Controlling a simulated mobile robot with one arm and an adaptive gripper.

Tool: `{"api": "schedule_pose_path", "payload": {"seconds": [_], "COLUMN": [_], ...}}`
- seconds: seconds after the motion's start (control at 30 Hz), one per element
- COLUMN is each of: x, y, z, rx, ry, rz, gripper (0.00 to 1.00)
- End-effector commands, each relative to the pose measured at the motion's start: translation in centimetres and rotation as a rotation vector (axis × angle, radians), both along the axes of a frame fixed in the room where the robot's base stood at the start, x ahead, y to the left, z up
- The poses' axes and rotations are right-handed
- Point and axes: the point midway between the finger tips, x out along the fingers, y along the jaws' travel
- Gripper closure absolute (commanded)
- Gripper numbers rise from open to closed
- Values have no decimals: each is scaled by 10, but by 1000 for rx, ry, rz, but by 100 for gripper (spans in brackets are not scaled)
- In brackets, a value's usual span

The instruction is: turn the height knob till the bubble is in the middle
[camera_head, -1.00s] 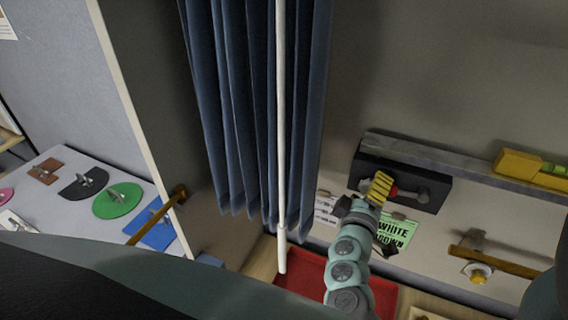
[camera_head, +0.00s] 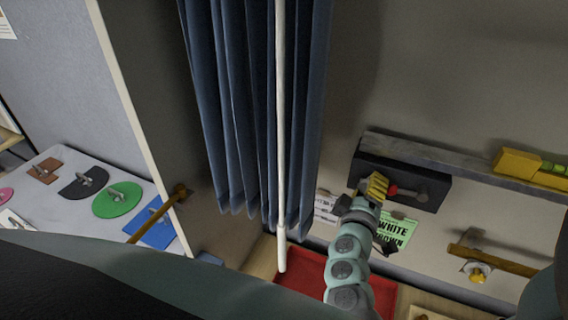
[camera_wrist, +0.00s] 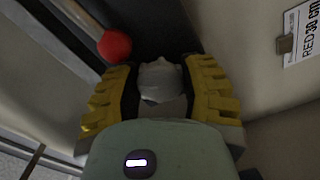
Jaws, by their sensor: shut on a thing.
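My gripper (camera_head: 377,186) has yellow ribbed fingers and is at the left part of a black block (camera_head: 440,190). In the wrist view my gripper (camera_wrist: 160,95) is shut around a grey knob (camera_wrist: 160,80), one finger on each side. A red ball (camera_wrist: 114,46) is just left of the fingers; a small red part (camera_head: 392,190) also shows beside the gripper in the head view. A yellow spirit level (camera_head: 510,163) with a green vial (camera_head: 552,167) lies on a long grey beam (camera_head: 430,155) at the right. The bubble is too small to make out.
A green card (camera_head: 395,232) hangs below the block. A wooden-handled tool (camera_head: 490,258) is at the lower right. A blue curtain (camera_head: 235,110) and a white pole (camera_head: 281,130) stand left of my arm. A red mat (camera_head: 305,270) lies below.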

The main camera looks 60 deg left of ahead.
Motion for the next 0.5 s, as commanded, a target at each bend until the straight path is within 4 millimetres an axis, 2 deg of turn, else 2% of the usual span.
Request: {"api": "schedule_pose_path", "payload": {"seconds": [0.27,0.5], "x": [0,-1], "y": [0,1], "z": [0,0], "rx": [-18,-112], "ry": [-11,-72], "rz": [1,4], "gripper": [93,93]}}
